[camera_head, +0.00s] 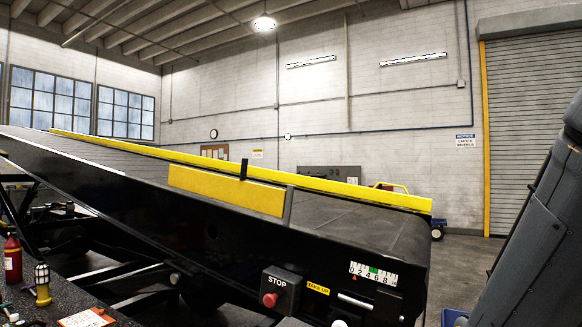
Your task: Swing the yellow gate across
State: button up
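The yellow gate (226,191) is a flat panel at the near side of the loader's belt (345,218), in the middle of the head view. It runs roughly along the belt's near edge. A grey upright post (288,206) stands at its right end. A short black upright piece (244,169) sticks up above the gate's top edge; I cannot tell whether it is fixed to the gate. My gripper is not in view.
A long yellow rail (330,184) lines the belt's far side. The near side carries a red STOP button (270,300) and a numbered scale (373,273). A dark bench (62,298) at lower left holds a red bottle (12,260) and a yellow-based lamp (42,284).

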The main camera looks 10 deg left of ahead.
aim_at(267, 200)
jog(key=z, duration=1.1)
jog(key=i, duration=1.15)
jog(key=u, duration=3.2)
